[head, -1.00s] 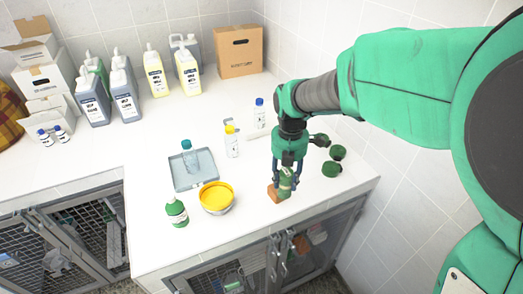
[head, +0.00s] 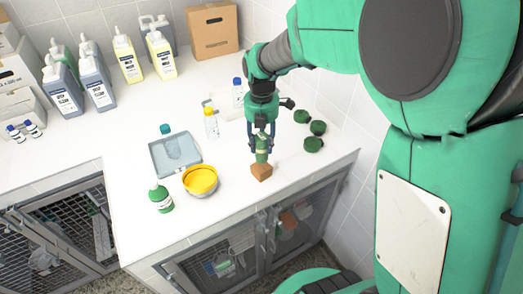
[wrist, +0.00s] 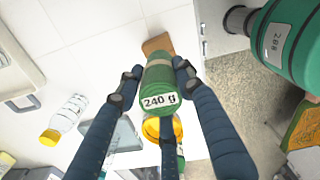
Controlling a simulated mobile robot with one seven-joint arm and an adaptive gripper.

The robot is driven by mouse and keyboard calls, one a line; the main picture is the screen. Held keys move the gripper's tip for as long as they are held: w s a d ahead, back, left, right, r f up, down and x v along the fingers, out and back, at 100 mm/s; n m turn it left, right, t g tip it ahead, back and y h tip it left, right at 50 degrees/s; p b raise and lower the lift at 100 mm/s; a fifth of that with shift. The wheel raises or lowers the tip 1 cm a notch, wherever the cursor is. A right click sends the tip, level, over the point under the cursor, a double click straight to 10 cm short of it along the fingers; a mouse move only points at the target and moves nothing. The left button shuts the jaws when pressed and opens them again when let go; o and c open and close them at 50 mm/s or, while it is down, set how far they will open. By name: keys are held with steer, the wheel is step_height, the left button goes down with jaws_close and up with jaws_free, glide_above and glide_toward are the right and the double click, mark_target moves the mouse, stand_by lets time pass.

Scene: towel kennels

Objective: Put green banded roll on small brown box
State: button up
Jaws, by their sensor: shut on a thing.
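The green banded roll (head: 262,155) is held between the fingers of my gripper (head: 262,146), above the white counter. In the wrist view the roll (wrist: 158,78) has a pale band and a "240 g" label, with fingers of my gripper (wrist: 156,75) on both sides. The small brown box (head: 261,173) sits on the counter near its front edge, just below the roll in the head view. In the wrist view the box (wrist: 158,43) shows partly behind the roll's far end. I cannot tell whether roll and box touch.
Dark green rolls (head: 318,128) lie right of my gripper by the wall. A yellow-topped bowl (head: 200,180), a grey tray (head: 182,160), a green bottle (head: 160,198) and a yellow-capped bottle (head: 211,124) stand to the left. Jugs and a cardboard box (head: 213,32) stand behind.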

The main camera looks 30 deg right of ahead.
mark_target(261, 151)
steer(key=shift+f, duration=1.8)
steer(key=shift+f+b, duration=0.15)
steer(key=shift+b, duration=0.15)
steer(key=o, duration=1.3)
steer(key=shift+o, duration=0.2)
step_height(261, 151, up, 12)
steer(key=shift+r+p, duration=0.15)
steer(key=shift+p, duration=0.6)
